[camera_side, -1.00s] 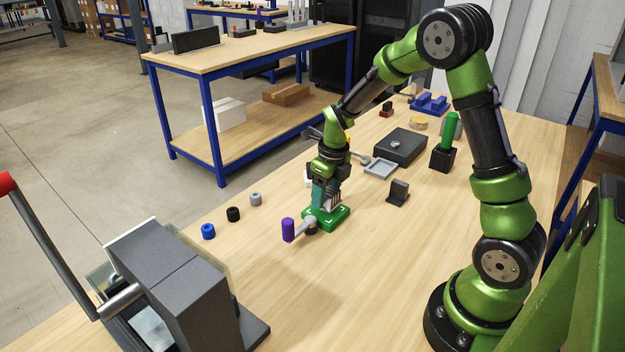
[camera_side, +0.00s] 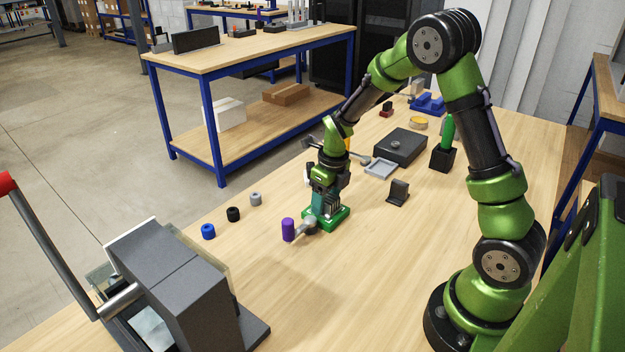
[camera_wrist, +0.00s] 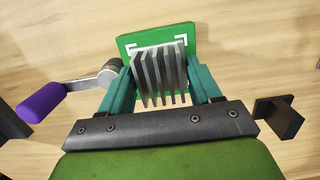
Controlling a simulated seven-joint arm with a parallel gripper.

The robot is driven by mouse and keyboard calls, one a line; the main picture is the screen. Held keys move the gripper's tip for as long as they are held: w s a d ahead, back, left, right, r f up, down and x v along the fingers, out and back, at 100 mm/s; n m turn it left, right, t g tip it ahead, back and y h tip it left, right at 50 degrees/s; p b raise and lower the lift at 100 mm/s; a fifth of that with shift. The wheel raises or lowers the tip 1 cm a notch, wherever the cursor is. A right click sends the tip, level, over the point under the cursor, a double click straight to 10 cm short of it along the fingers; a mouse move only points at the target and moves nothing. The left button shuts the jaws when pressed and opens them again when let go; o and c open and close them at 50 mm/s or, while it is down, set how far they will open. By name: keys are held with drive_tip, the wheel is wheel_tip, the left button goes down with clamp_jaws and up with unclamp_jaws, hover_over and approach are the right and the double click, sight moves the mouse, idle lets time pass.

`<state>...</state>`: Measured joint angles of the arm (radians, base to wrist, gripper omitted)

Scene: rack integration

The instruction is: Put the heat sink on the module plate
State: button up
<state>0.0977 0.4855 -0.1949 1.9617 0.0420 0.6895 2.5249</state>
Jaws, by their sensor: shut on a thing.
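The heat sink (camera_wrist: 160,75), a grey block with several upright fins, sits between the teal fingers of my gripper (camera_wrist: 160,84) in the wrist view. My gripper (camera_side: 325,208) is shut on it and points down at the green module plate (camera_side: 345,216) in the side view. In the wrist view the module plate (camera_wrist: 185,32) lies under the heat sink, with white corner marks showing around it. The heat sink is over the marked area. I cannot tell whether its underside touches the plate.
A lever with a purple handle (camera_side: 288,229) stands just left of the plate. A small dark bracket (camera_side: 398,192) is to the right. Blue, black and grey caps lie to the left. A grey press (camera_side: 175,285) stands at the front left. The table's front middle is clear.

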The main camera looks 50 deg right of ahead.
drive_tip(key=o, duration=1.2)
drive_tip(key=r, duration=0.5)
drive_tip(key=s+r, duration=0.1)
drive_tip(key=r, duration=0.5)
drive_tip(key=s+r, duration=0.1)
drive_tip(key=r, duration=0.4)
drive_tip(key=shift+r, duration=0.35)
drive_tip(key=s+a+r+n+t, duration=0.1)
drive_tip(key=s+a+n, duration=0.3)
drive_tip(key=n, duration=0.6)
drive_tip(key=s+a+r+n+t+y, duration=0.1)
drive_tip(key=s+a+n, duration=0.4)
drive_tip(key=n, duration=0.6)
drive_tip(key=s+a+r+n+t+y, duration=0.1)
drive_tip(key=s+a+r+n+t, duration=0.1)
drive_tip(key=n, duration=0.9)
drive_tip(key=shift+s+a+r+t, duration=0.2)
drive_tip(key=shift+s+a+t, duration=0.35)
drive_tip(key=shift+s, duration=0.35)
drive_tip(key=shift+s+a+r+t, duration=0.15)
drive_tip(key=shift+s+a+t, duration=0.2)
drive_tip(key=shift+s+a, duration=0.4)
